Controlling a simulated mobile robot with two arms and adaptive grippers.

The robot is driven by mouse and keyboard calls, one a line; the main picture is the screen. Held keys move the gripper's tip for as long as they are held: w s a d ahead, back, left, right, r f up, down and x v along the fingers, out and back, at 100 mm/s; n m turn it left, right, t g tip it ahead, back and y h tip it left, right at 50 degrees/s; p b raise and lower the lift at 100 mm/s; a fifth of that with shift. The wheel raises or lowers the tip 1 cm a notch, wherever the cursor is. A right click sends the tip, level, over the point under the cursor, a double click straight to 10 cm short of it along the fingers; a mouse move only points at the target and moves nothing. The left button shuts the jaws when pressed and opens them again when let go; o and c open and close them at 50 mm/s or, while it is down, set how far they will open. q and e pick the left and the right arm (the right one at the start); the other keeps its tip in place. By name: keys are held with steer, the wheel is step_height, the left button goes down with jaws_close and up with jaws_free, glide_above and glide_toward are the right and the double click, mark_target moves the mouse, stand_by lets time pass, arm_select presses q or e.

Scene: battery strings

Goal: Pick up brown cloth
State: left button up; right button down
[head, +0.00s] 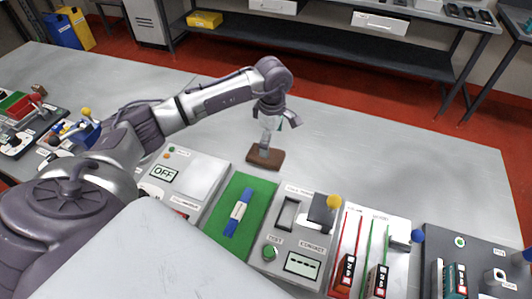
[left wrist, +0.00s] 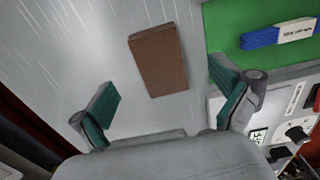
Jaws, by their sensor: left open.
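The brown cloth (head: 277,159) is a small flat rectangle lying on the grey table, just behind the panels. In the left wrist view the brown cloth (left wrist: 158,60) lies ahead of and between my fingertips. My left gripper (head: 266,147) is above the cloth in the head view, pointing down. The left gripper also shows in the left wrist view (left wrist: 165,97), with its two green-padded fingers spread wide and nothing between them. A gap to the cloth seems to remain, but its height is hard to tell. My right gripper is not in view.
A green mat (head: 217,221) with a blue banded bundle (head: 237,212) lies in front of the cloth. A white test panel (head: 285,246) and a panel with red and green strips (head: 368,230) stand to its right. The table (head: 400,160) is clear behind and right of the cloth.

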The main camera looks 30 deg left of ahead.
mark_target(272, 156)
arm_select(q)
steer(key=shift+w+f, duration=0.1)
steer(key=shift+f, duration=0.35)
steer(key=shift+a+f, duration=0.1)
steer(key=shift+f, duration=0.15)
steer(key=f+p, duration=0.2)
steer(key=f, duration=0.2)
steer(key=shift+d+f+p, duration=0.1)
steer(key=shift+d+p, duration=0.1)
steer(key=shift+p, duration=0.15)
steer(key=shift+w+f, duration=0.15)
steer(key=shift+f, duration=0.3)
steer(key=c, duration=1.1)
steer(key=shift+c, duration=0.5)
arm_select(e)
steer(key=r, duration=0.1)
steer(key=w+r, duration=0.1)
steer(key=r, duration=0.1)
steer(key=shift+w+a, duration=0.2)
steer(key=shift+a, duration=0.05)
arm_select(q)
steer(key=shift+r, duration=0.15)
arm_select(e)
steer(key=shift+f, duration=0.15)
